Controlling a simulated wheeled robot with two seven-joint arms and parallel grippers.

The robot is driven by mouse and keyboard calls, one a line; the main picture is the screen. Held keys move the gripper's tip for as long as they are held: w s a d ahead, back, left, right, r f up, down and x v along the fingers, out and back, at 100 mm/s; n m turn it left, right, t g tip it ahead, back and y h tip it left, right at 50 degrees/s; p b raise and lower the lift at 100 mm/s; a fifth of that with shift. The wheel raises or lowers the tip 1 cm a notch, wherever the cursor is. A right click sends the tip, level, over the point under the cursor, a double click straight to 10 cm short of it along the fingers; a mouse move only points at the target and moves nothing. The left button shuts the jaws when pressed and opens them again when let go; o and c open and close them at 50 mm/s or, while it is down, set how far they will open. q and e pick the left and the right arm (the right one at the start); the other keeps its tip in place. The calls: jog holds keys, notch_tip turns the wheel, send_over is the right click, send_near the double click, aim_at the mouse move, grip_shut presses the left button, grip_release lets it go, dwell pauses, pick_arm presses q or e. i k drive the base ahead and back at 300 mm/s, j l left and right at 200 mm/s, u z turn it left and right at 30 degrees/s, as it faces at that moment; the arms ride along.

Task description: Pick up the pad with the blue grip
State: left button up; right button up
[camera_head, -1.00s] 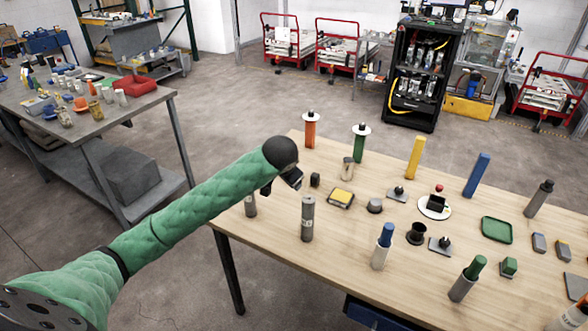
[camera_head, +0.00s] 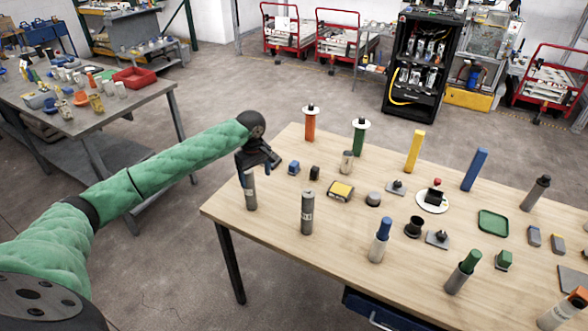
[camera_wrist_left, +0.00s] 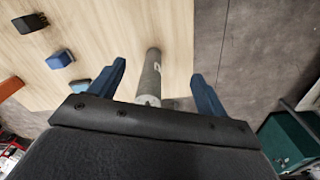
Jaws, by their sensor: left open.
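A small pad with a blue grip (camera_head: 293,167) lies on the wooden table near its far left edge. It appears to be the blue block in the left wrist view (camera_wrist_left: 60,60). My left gripper (camera_head: 262,166) is open, at the table's left edge, to the left of the blue pad. In the left wrist view, a grey cylinder (camera_wrist_left: 151,78) shows between the open fingers (camera_wrist_left: 160,85), and the blue pad is outside them to the left. In the head view this cylinder (camera_head: 250,192) stands partly hidden below the gripper. A second bluish piece (camera_wrist_left: 80,86) is partly hidden by a finger.
A black block (camera_head: 314,173) and a yellow-topped pad (camera_head: 341,190) are right of the blue pad. Another grey cylinder (camera_head: 307,212) stands in front. Orange (camera_head: 310,126) and green (camera_head: 358,140) posts stand behind. Bare wood lies in front of the blue pad.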

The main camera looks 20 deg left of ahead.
aim_at(294, 168)
jog(key=i, duration=1)
